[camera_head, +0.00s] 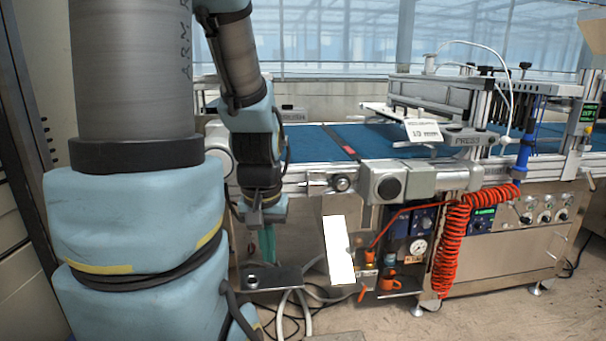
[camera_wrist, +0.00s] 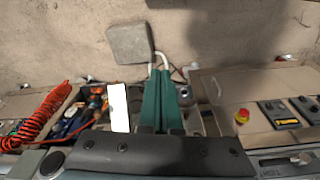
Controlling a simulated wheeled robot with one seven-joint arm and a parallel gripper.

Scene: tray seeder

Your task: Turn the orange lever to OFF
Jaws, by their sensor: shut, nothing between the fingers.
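Several small orange parts sit low on the front of the machine. One orange part (camera_head: 389,280) is beside the pressure gauge's lower plate, and a thin orange piece (camera_head: 362,294) hangs to its left. I cannot tell surely which is the lever, nor read an OFF mark.
A blank white panel (camera_head: 338,250) stands between my gripper and the orange parts. A coiled red hose (camera_head: 453,235) hangs right of them. A round gauge (camera_head: 418,246) is close by. A dark plate (camera_head: 275,279) and loose hoses lie below my gripper. A red button (camera_wrist: 242,115) shows in the wrist view.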

